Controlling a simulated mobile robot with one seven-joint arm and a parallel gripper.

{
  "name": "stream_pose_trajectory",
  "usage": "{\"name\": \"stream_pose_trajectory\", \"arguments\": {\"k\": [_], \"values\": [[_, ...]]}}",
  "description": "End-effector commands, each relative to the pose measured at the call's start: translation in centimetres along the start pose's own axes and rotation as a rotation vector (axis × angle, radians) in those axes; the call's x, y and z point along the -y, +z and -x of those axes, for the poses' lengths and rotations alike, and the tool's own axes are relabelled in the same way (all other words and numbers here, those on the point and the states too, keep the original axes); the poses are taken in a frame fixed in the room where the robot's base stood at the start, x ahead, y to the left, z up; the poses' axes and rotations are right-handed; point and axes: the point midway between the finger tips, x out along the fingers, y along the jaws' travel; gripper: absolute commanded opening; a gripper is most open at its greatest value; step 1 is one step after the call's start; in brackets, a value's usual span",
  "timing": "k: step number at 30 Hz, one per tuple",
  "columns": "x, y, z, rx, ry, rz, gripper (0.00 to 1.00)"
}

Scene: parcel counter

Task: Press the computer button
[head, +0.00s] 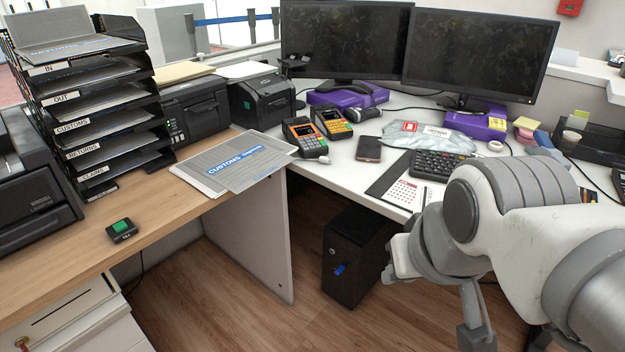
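The computer, a black tower (358,256), stands on the floor under the white desk. Its narrow front faces left of my arm and shows a small round light button (332,251) high up. A blue piece (340,269) sticks out of the front below that button. My arm comes in from the right, and part of its wrist is close to the tower's right side in the picture. My gripper (476,328) points down at the bottom edge, to the right of the tower and apart from it. Its fingers are only partly visible, so their opening cannot be told.
A small black box with a green button (122,228) sits on the wooden counter (55,290). A grey desk panel (250,235) stands left of the tower. The white desk (345,180) overhangs it. Wooden floor (235,305) is clear in front.

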Motion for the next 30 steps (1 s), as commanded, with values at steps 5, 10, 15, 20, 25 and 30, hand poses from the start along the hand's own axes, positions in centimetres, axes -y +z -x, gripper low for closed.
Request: {"name": "stream_pose_trajectory", "arguments": {"k": [5,10,15,20,25,30], "values": [[0.00,0.02,-0.04,0.000,0.000,0.000,0.00],[0.00,0.02,-0.04,0.000,0.000,0.000,0.00],[0.00,0.02,-0.03,0.000,0.000,0.000,0.00],[0.00,0.02,-0.03,0.000,0.000,0.000,0.00],[0.00,0.02,-0.03,0.000,0.000,0.000,0.00],[0.00,0.02,-0.03,0.000,0.000,0.000,0.00]]}}
